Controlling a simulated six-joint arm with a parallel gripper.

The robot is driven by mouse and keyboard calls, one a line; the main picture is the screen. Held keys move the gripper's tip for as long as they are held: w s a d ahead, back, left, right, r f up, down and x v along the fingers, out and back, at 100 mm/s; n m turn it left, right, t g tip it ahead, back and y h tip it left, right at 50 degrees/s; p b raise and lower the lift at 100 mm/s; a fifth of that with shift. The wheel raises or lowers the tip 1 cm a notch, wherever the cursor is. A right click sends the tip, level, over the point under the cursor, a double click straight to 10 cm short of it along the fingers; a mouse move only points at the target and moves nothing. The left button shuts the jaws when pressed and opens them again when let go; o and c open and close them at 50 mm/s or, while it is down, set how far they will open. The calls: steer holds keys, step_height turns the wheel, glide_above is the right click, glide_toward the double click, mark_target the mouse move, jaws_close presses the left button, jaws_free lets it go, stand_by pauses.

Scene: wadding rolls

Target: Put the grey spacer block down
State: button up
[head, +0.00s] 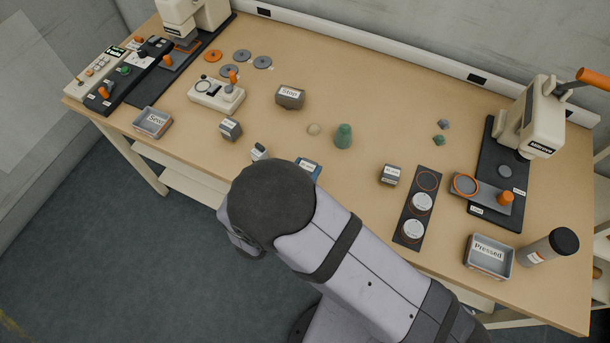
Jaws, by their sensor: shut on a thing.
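My gripper is not visible; my own arm with its dark round joint covers the front middle of the table and hides what lies behind it. I cannot make out the grey spacer block for certain. A small grey labelled block (230,129) stands left of centre, and another grey labelled block (390,174) stands right of centre. Their lettering is too small to read. A small dark piece with a white top (258,152) shows just beyond my arm's joint, partly hidden. I cannot tell what it belongs to.
A blue labelled item (309,167) is partly behind my arm. A grey "Stop" block (290,97), green cone (343,136) and black strip with discs (416,207) stand around. The "Pressed" tray (488,257) is at right, the "Sewn" tray (152,122) at left. Bare table lies at back centre.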

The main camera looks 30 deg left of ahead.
steer(key=shift+r, duration=2.65)
steer(key=w+a+r+n+g+y+b, duration=0.1)
steer(key=w+a+r+n+y+b, duration=0.25)
steer(key=w+a, duration=0.45)
steer(key=w+a+r+n+g+y+b, duration=0.25)
steer(key=w+a+r+n+y, duration=0.2)
steer(key=w+a, duration=0.4)
steer(key=n+g+y+b, duration=0.5)
steer(key=b, duration=0.2)
glide_above(342, 109)
step_height(342, 109, down, 8)
steer(key=shift+w+f, duration=0.1)
steer(key=shift+f, duration=4.75)
steer(key=shift+f+b, duration=0.2)
steer(key=shift+b, duration=0.1)
steer(key=o, duration=1.2)
steer(key=shift+h, duration=0.3)
steer(key=shift+c, duration=0.2)
